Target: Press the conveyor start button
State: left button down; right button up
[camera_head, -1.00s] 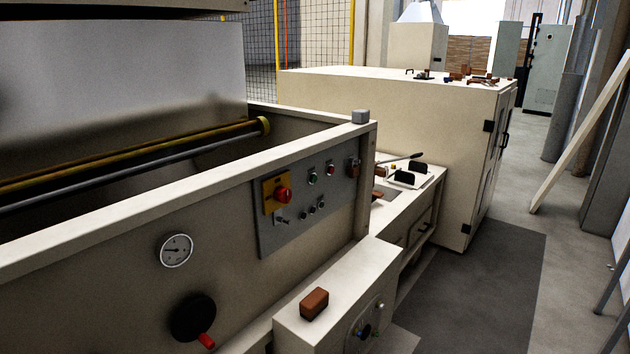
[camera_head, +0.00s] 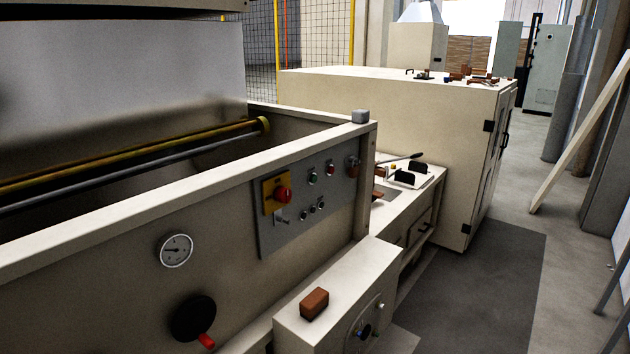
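A grey control panel (camera_head: 335,210) is set in the side wall of the cream hopper (camera_head: 225,235). It carries a red rotary switch on a yellow plate (camera_head: 271,193). To the right are a small green button (camera_head: 313,176) and a small red button (camera_head: 330,169). Several small dark knobs (camera_head: 313,211) sit lower on the panel. I cannot read any labels, so I cannot tell for sure which control is the conveyor start button. Neither of my grippers is in view.
A cream box (camera_head: 345,290) with a brown block (camera_head: 314,303) on top juts out below the panel. A dark handwheel (camera_head: 193,318) and a gauge (camera_head: 175,251) are at lower left. A large cabinet (camera_head: 400,120) stands behind. A dark mat (camera_head: 480,290) lies clear at right.

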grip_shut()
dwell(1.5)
